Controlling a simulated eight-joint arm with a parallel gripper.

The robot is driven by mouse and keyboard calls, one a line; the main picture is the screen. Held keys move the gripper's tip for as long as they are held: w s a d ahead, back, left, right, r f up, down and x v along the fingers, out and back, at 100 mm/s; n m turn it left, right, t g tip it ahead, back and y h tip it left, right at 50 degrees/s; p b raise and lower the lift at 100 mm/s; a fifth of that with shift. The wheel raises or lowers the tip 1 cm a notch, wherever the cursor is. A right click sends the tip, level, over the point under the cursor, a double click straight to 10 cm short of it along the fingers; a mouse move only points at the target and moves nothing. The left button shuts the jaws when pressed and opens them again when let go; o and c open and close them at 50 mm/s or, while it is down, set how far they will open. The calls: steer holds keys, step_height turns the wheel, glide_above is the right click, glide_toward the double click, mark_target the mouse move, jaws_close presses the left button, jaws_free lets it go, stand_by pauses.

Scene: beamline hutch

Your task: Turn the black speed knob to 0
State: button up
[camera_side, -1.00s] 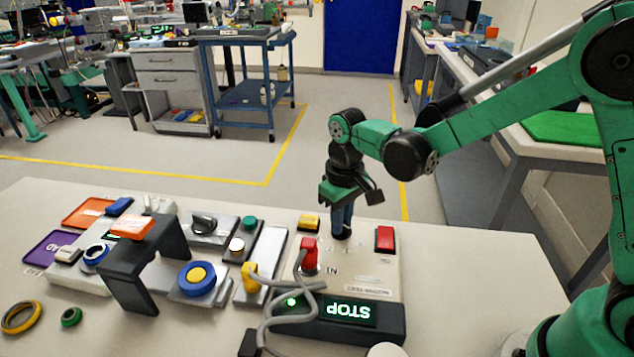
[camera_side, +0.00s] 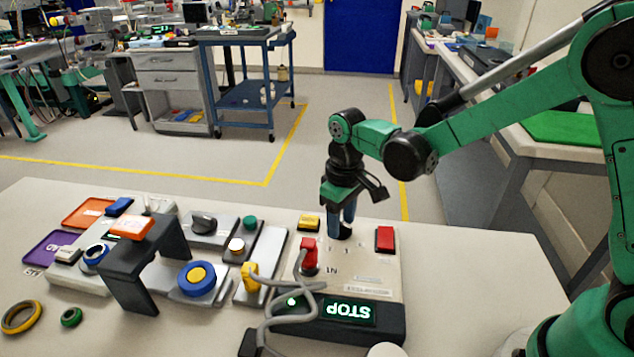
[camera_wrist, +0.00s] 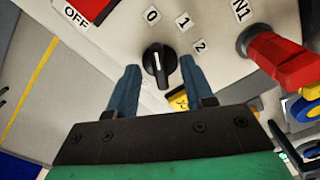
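The black speed knob (camera_wrist: 160,62) sits on a pale panel in the wrist view, with labels 0 (camera_wrist: 152,15), 1 (camera_wrist: 183,20) and 2 (camera_wrist: 200,46) around it. Its white pointer line aims up, roughly at the 0. My gripper (camera_wrist: 160,66) is open, with one blue finger on each side of the knob and a visible gap on both sides. In the side view my gripper (camera_side: 341,222) points down over the knob (camera_side: 341,234), which is partly hidden by the fingers.
A red plug (camera_wrist: 283,58) marked IN1 stands close to the knob. A red OFF button (camera_side: 385,239) and a yellow button (camera_side: 308,222) flank it. A STOP display (camera_side: 350,311) lies in front, with grey cable nearby. Several other controls stand to the left.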

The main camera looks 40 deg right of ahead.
mark_target(342, 223)
steer(key=shift+r, duration=2.8)
steer(key=shift+s+r, duration=0.1)
steer(key=s+d+r+m+t, duration=0.3)
steer(key=s+d+r+t, duration=0.1)
steer(key=s+t, duration=0.3)
steer(key=shift+s, duration=0.9)
